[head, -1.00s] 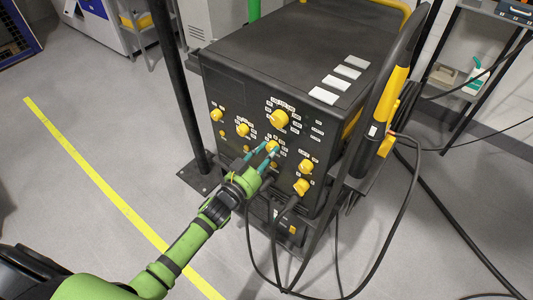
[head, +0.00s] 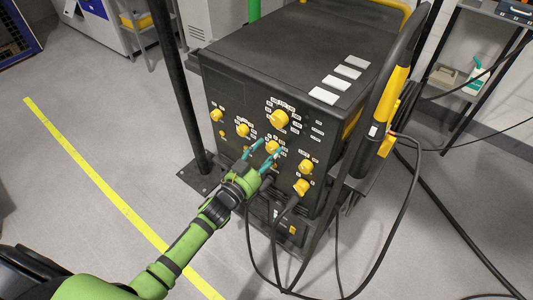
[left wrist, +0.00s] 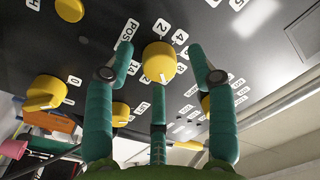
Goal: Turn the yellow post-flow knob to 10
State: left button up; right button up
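The yellow post-flow knob (left wrist: 159,62) sits on the black front panel, with a label starting "POS" and small number tags around it. A light mark shows on its lower edge in the left wrist view; the number it points to is not clear. In the head view the knob (head: 271,147) is just beyond my left gripper (head: 265,151). The left gripper's fingers are spread; in the left wrist view (left wrist: 159,50) they stand on either side of the knob with gaps, a third finger below it. My right gripper is not in view.
Other yellow knobs are close by, including a large one above (head: 278,119) and one to the left (head: 242,130). Cables (head: 285,210) hang from the lower right of the machine (head: 285,60). A black upright post (head: 180,85) stands left of it. Open floor lies to the left.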

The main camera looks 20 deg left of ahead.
pick_arm(q)
jog(key=shift+s, duration=0.15)
jog(key=shift+s+a+f, duration=0.1)
jog(key=shift+s, duration=0.15)
jog(key=v, duration=1.1)
jog(key=shift+s+a, duration=0.1)
jog(key=s+a+f+n+g+y+p, duration=0.2)
jog(key=s+f+g, duration=0.25)
jog(key=f, duration=0.75)
jog(key=s+a+f+n+g+y+p, duration=0.1)
jog(key=s+f+n+g+y, duration=0.15)
jog(key=s+f, duration=0.65)
jog(key=s+f+n+g+p, duration=0.1)
jog(key=s+f+g, duration=0.3)
jog(key=s+f, duration=0.4)
jog(key=s+f+n+g+p, duration=0.1)
jog(key=s+f+g, duration=0.4)
jog(key=s, duration=0.9)
notch_tip(320, 180, down, 3)
jog(key=shift+s+d+r+g+y+p, duration=0.2)
jog(key=shift+d+g+y+p, duration=0.1)
jog(key=shift+d+y+p, duration=0.15)
